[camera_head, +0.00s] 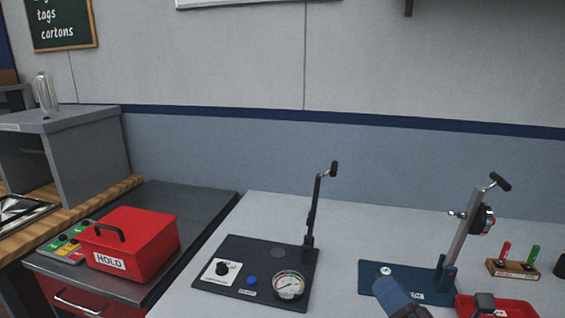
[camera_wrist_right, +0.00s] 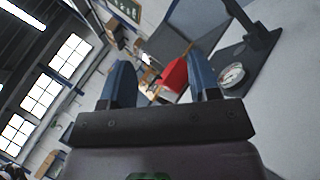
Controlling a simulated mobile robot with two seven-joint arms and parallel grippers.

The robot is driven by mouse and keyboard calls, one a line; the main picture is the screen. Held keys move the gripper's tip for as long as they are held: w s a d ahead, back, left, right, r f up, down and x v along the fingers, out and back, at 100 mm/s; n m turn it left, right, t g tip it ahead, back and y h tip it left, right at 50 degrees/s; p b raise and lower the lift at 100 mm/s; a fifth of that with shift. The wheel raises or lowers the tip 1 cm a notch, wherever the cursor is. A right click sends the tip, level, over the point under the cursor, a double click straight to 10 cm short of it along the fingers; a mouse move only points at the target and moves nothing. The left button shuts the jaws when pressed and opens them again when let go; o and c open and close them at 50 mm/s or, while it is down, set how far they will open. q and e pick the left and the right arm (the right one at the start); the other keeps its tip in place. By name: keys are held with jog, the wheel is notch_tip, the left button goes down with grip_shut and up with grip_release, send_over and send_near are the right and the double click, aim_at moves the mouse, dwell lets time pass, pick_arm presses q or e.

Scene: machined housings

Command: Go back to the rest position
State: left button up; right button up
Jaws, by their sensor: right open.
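My right gripper (camera_wrist_right: 162,78) is open, with its two blue fingers spread and nothing held between them in the right wrist view. In the head view a blue part of my right gripper (camera_head: 402,298) shows at the bottom edge, in front of the blue fixture plate (camera_head: 372,278); the rest is cut off by the frame. My left gripper is not in view.
A dark plate with a gauge (camera_head: 289,284) and lever post (camera_head: 312,210) stands on the light table. A press post (camera_head: 465,235), red tray (camera_head: 520,308) and wooden block (camera_head: 514,271) are at right. A red HOLD box (camera_head: 140,245) sits on the left cabinet.

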jog(key=s+d+f+m+g+h, duration=0.3)
jog(key=d+f+m+h, duration=0.35)
jog(key=m, duration=0.45)
jog(key=s+d+f+m+g+h, duration=0.3)
jog(key=d+f+m+h, duration=0.3)
jog(key=m, duration=0.4)
jog(key=s+a+f+m+g+y, duration=0.1)
jog(key=s+f+m+g, duration=0.45)
jog(key=s, duration=0.35)
jog(key=s+a+f+m+g+y, duration=0.1)
jog(key=s+f+m+g, duration=0.45)
jog(key=s, duration=0.35)
jog(key=w+f+n+t, duration=0.1)
jog(key=w+f+t, duration=0.7)
jog(key=f, duration=0.2)
jog(key=shift+a+f, duration=0.1)
jog(key=shift+c, duration=0.3)
